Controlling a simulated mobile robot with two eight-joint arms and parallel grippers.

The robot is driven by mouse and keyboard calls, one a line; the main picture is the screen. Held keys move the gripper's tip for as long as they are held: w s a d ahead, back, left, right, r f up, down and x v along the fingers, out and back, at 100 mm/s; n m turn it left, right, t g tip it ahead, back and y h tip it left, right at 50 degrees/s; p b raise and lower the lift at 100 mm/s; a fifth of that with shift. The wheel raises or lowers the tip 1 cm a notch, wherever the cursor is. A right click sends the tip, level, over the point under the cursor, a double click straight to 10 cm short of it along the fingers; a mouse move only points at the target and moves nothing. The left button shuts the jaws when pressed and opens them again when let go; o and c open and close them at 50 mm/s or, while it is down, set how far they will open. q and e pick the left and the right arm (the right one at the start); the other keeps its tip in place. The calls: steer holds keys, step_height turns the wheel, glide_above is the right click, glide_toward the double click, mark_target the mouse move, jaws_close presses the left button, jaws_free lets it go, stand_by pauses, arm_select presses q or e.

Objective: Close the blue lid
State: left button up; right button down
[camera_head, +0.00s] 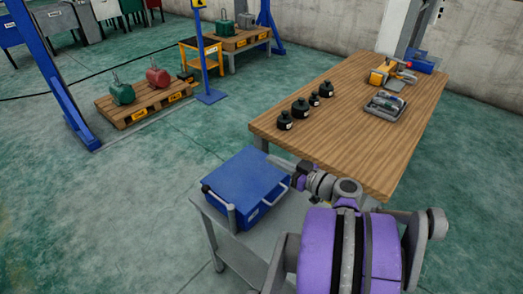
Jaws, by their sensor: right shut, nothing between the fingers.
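The blue box sits on a grey cart (205,213), and its blue lid (243,173) lies flat or nearly flat over it. I cannot tell whether a thin gap remains under the lid. A grey handle (280,192) shows on the box's right side, and a grey bar with a dark end (220,203) at its left front. My right gripper (279,162) is shut and empty at the lid's far right corner. I cannot tell whether it touches the lid. My left gripper is not in view.
A wooden table (350,125) stands just behind and right of the cart. It carries several black weights (301,106), a grey tray (385,106) and a yellow device (381,75). A pallet (145,103) with green and red weights stands far left. Open floor lies left of the cart.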

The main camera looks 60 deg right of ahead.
steer(key=b, duration=0.9)
glide_toward(269, 195)
steer(key=w, duration=0.1)
steer(key=w+d, duration=0.1)
steer(key=w, duration=0.2)
steer(key=shift+w+d+r, duration=0.25)
steer(key=shift+d+r, duration=0.1)
steer(key=shift+d, duration=0.05)
arm_select(q)
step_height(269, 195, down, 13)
steer(key=b, duration=0.1)
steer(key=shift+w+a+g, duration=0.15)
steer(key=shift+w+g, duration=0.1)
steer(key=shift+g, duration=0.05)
arm_select(e)
steer(key=shift+a+f, duration=0.15)
steer(key=shift+f, duration=0.3)
steer(key=shift+a+f, duration=0.2)
steer(key=shift+f, duration=0.25)
steer(key=shift+s, duration=0.1)
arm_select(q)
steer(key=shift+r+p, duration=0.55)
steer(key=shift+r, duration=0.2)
arm_select(e)
steer(key=s+r, duration=0.2)
steer(key=s, duration=0.8)
steer(key=shift+s+a+t, duration=0.3)
steer(key=shift+s+a, duration=0.05)
steer(key=shift+r, duration=0.1)
